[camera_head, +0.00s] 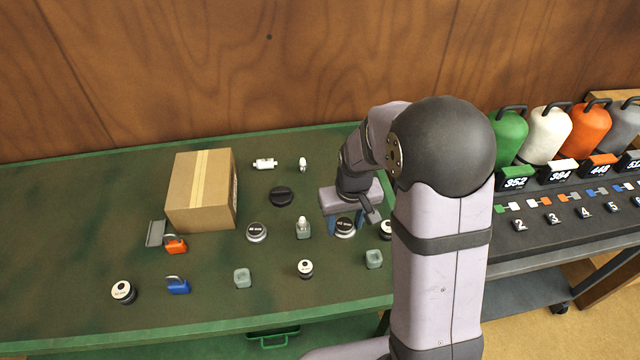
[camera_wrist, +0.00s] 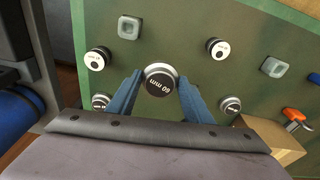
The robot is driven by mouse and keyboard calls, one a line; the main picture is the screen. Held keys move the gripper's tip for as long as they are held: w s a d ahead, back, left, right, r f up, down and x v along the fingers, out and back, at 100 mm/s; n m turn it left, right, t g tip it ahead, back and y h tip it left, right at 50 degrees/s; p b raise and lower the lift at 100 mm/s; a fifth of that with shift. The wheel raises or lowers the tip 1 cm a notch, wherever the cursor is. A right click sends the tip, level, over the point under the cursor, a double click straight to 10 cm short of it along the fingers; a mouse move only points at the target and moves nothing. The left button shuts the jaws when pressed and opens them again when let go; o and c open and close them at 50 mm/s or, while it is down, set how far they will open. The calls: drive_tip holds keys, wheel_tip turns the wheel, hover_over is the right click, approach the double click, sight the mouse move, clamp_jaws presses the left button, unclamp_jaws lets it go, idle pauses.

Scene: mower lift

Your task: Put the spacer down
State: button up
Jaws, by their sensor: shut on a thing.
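My gripper (camera_head: 345,219) is over the right part of the green table, pointing down. Its two blue fingers also show in the wrist view (camera_wrist: 159,94), shut on a round spacer. This spacer (camera_wrist: 159,79) has a black top marked "60 mm" and a silver rim. In the head view the spacer (camera_head: 345,229) shows between the fingertips, close to the table top. I cannot tell whether its underside touches the table. My arm hides part of the table to its right.
Similar round pieces stand nearby, one left (camera_head: 256,232), one right (camera_head: 386,230), one in front (camera_head: 305,268). A grey-green block (camera_head: 374,259) lies at front right. The far-left table is clear.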

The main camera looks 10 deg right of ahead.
sight(338, 242)
drive_tip(key=shift+w+a+r+n, duration=0.15)
drive_tip(key=shift+w+n, duration=0.15)
drive_tip(key=shift+w, duration=0.35)
drive_tip(key=shift+w+a+r+n, duration=0.15)
drive_tip(key=shift+w+n, duration=0.15)
drive_tip(key=shift+w, duration=0.35)
drive_tip(key=shift+f, duration=0.1)
drive_tip(key=shift+f+p, duration=1.3)
drive_tip(key=shift+f, duration=3.45)
drive_tip(key=shift+f, duration=0.1)
drive_tip(key=shift+f, duration=0.15)
drive_tip(key=o, duration=1.2)
